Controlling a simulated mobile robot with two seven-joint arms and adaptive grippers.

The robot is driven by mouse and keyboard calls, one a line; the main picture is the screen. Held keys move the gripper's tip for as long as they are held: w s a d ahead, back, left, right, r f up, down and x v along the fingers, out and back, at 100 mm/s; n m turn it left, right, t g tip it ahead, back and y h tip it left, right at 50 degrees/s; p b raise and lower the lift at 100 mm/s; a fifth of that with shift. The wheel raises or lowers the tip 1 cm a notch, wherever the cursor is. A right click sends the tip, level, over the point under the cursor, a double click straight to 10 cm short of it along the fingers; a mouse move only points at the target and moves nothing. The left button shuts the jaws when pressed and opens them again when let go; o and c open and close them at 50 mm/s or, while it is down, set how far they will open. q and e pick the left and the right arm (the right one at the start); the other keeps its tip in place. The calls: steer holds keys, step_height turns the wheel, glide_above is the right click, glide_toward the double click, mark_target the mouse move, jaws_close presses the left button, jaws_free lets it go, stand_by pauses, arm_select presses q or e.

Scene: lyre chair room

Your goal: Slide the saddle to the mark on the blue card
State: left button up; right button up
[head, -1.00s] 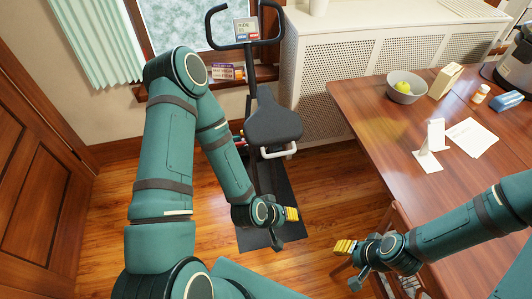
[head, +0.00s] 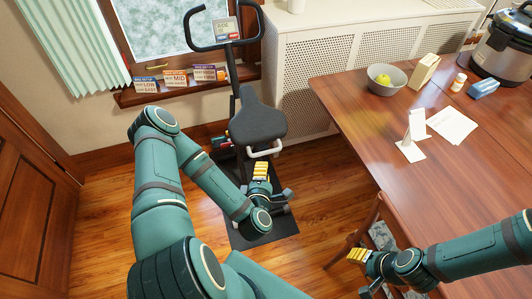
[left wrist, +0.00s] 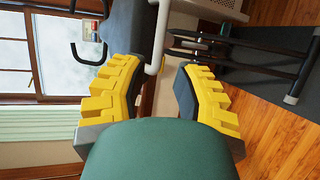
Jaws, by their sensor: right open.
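The dark saddle (head: 258,122) sits on the exercise bike in front of the window, with a pale looped handle (head: 265,150) at its near edge. My left gripper (head: 261,170) is just below that handle in the head view. In the left wrist view its yellow fingers (left wrist: 160,82) are apart, with saddle (left wrist: 130,28) and handle (left wrist: 155,52) beyond them; nothing is held. Three cards stand on the sill: LOW (head: 145,85), MID (head: 176,79) and a right one (head: 205,74). My right gripper (head: 356,256) is open and empty near the chair.
The wooden table (head: 375,130) fills the right side, holding a bowl (head: 398,80), papers (head: 450,126) and a cooker (head: 503,45). A chair (head: 372,225) is tucked beside it. A white radiator cover (head: 310,85) stands behind the bike. Floor left of the bike is clear.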

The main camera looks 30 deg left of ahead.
mark_target(266, 154)
arm_select(q)
steer(key=b+x, duration=0.1)
steer(key=x, duration=0.9)
steer(key=shift+w+a, duration=0.1)
steer(key=shift+w, duration=0.15)
steer(key=shift+o, duration=0.4)
jaws_close()
